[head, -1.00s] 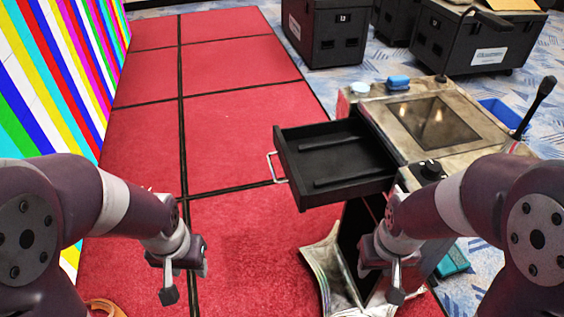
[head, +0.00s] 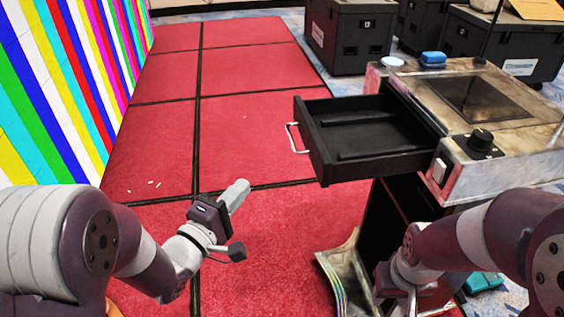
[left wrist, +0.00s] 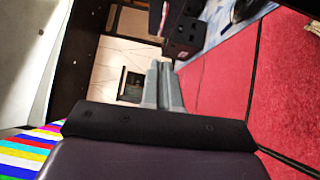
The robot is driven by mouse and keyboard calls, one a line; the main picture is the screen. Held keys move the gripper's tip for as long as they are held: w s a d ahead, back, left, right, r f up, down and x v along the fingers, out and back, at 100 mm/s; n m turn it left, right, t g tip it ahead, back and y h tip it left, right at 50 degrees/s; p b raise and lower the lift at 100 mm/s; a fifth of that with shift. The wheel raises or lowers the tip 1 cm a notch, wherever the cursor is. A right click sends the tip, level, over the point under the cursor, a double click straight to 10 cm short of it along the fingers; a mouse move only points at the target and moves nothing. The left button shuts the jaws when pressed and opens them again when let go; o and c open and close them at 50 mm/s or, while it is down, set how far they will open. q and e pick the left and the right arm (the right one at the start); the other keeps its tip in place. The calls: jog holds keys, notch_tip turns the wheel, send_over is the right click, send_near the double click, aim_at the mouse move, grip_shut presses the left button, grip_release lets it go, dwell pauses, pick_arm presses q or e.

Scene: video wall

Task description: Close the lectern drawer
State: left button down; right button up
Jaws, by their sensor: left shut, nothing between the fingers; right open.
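The lectern (head: 470,95) stands at the right, with a worn metal top. Its black drawer (head: 322,150) is pulled out to the left, wide open. A silver bar handle (head: 291,138) is on its front panel. My left gripper (head: 238,188) is shut and empty, left of the drawer front and nearer to me, apart from the handle. Its shut fingers also show in the left wrist view (left wrist: 163,85). My right gripper (head: 390,280) is at the bottom, in front of the lectern base; its fingers are hidden.
Black flight cases (head: 345,38) stand at the back. A striped video wall (head: 60,90) runs along the left. A blue item (head: 432,58) and a white round item (head: 391,62) sit on the lectern top.

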aim_at(387, 149)
pick_arm(q)
jog(key=s+d+x, duration=0.1)
jog(key=d+x, duration=0.1)
jog(key=x, duration=1)
jog(key=shift+d+b, duration=0.35)
jog(key=shift+d, duration=0.05)
jog(key=w+d+b, duration=0.1)
jog(key=w+d, duration=0.1)
jog(key=d, duration=0.5)
jog(key=w+d+b, duration=0.2)
jog(key=d, duration=0.6)
jog(key=w+d+b, duration=0.1)
jog(key=w+d, duration=0.1)
jog(key=d, duration=0.6)
jog(key=shift+w+d, duration=0.15)
jog(key=shift+d, duration=0.05)
jog(key=shift+w+d, duration=0.1)
jog(key=shift+d, duration=0.1)
jog(key=shift+r, duration=0.2)
